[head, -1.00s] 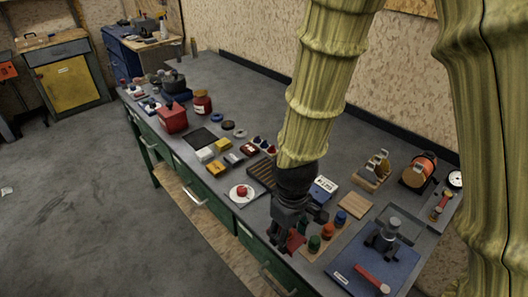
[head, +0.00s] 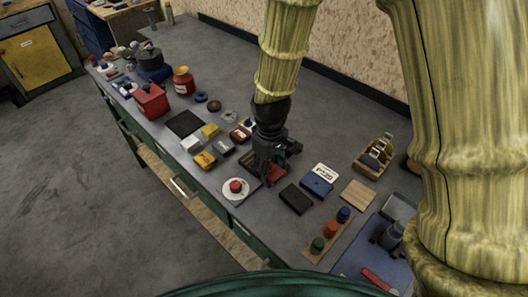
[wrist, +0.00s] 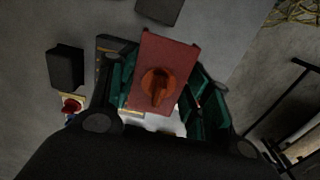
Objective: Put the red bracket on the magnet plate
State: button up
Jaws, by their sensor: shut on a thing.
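My gripper (head: 271,172) is shut on the red bracket (head: 279,170) and holds it over the middle of the bench, by the dark ribbed tray. In the wrist view, the red bracket (wrist: 158,55) lies between the two dark green fingers, with an orange-red knob-like part facing the camera. A flat dark square plate (head: 184,123) lies on the bench to the left, and a black block (head: 295,199) lies just right of my gripper. I cannot tell for certain which is the magnet plate. The height of the bracket above the bench is unclear.
A white dish with a red knob (head: 225,194) is left of my gripper near the front edge. Small yellow, white and grey boxes (head: 205,160) lie beyond it. A blue-white box (head: 317,184), wooden board (head: 358,194) and row of coloured knobs (head: 331,230) are right.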

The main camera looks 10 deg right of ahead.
jog(key=w, duration=0.2)
jog(key=w+p, duration=0.1)
jog(key=w, duration=0.2)
jog(key=w+p, duration=0.1)
jog(key=w, duration=0.1)
jog(key=shift+w+d+f, duration=0.2)
jog(key=shift+w+f, duration=0.1)
jog(key=shift+w, duration=0.05)
jog(key=shift+f+p, duration=0.85)
jog(key=shift+f, duration=0.95)
jog(key=shift+f, duration=0.1)
jog(key=o, duration=1.2)
jog(key=shift+c, duration=0.2)
notch_tip(320, 180, up, 12)
jog(key=b, duration=0.3)
jog(key=shift+b, duration=0.35)
